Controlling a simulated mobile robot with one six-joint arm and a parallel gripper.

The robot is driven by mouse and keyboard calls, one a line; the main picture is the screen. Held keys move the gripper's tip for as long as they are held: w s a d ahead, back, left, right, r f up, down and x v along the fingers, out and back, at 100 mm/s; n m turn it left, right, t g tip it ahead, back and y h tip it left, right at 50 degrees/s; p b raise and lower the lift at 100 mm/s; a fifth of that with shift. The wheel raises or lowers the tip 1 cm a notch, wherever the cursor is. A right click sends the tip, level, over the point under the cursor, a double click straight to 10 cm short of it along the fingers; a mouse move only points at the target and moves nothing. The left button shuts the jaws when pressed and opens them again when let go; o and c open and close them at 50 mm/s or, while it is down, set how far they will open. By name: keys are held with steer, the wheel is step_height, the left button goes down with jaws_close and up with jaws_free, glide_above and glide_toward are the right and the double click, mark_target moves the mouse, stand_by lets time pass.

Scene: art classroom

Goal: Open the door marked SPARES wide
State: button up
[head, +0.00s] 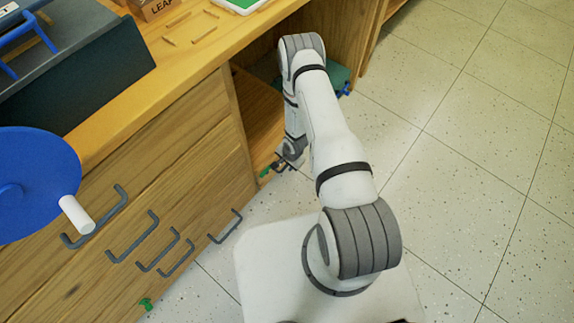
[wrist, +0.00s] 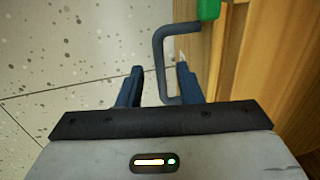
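My gripper (head: 285,163) is low beside the wooden bench front in the head view, partly hidden by my arm. In the wrist view my gripper (wrist: 160,68) has its two blue fingers apart. A dark grey bar handle (wrist: 159,60) stands between them, closer to the right finger. I cannot tell whether either finger touches it. The handle joins a wooden front (wrist: 238,65) at the right, with a green piece (wrist: 208,9) at its top end. No SPARES marking is readable in either view, so I cannot confirm which door this is.
The bench front (head: 165,130) carries several dark bar handles at the left. An open bay (head: 260,108) lies behind my arm. A blue disc (head: 35,185) with a white knob stands at the left. The speckled floor (head: 480,170) at the right is clear.

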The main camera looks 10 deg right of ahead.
steer(key=shift+w+f, duration=0.1)
steer(key=shift+f, duration=0.25)
steer(key=shift+c, duration=0.5)
jaws_close()
